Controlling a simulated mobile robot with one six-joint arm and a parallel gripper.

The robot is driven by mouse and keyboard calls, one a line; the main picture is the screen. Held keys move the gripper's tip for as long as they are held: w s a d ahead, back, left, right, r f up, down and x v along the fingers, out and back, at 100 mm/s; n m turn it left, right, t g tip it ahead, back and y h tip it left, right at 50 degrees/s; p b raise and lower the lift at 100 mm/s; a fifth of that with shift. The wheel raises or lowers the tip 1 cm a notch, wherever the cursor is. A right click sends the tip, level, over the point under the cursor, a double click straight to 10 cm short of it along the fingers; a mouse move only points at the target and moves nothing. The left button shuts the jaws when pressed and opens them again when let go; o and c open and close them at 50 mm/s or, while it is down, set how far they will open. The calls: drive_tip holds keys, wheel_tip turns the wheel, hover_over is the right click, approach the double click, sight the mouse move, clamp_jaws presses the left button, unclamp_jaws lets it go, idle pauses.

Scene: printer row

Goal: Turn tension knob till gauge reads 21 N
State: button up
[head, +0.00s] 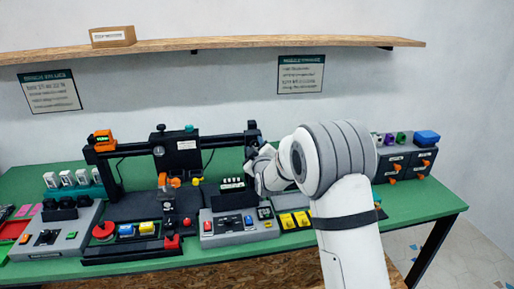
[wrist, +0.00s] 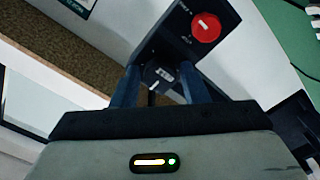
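My gripper (wrist: 158,78) shows in the wrist view with its two dark fingers apart. Between the fingertips, farther off, is a small dark part with a pale grey piece (wrist: 162,74); I cannot tell whether it is a knob or a gauge. A red round knob (wrist: 206,26) with a white mark sits on a black panel (wrist: 176,42) just right of and above the fingers, not touched by them. In the head view my gripper (head: 255,163) is at the right end of the black gantry (head: 215,142), partly hidden by my arm. No gauge reading is legible.
Control boxes with buttons (head: 240,222) and a printer with a red button (head: 104,231) stand along the green table (head: 425,203). A dark box with orange knobs (head: 408,163) is at the right. A wooden shelf (head: 230,43) runs above.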

drive_tip(key=c, duration=0.6)
drive_tip(key=shift+d, duration=0.3)
drive_tip(key=shift+c, duration=0.3)
drive_tip(key=m+b, duration=0.6)
drive_tip(key=b, duration=0.4)
drive_tip(key=m+b, duration=0.6)
drive_tip(key=b, duration=0.5)
drive_tip(key=shift+a+f+m, duration=0.1)
drive_tip(key=shift+a+m, duration=0.1)
drive_tip(key=shift+m, duration=0.2)
drive_tip(key=m+b, duration=0.3)
drive_tip(key=shift+r+m+b, duration=0.3)
drive_tip(key=shift+m+b, duration=0.7)
drive_tip(key=shift+b, duration=0.05)
drive_tip(key=shift+r, duration=0.1)
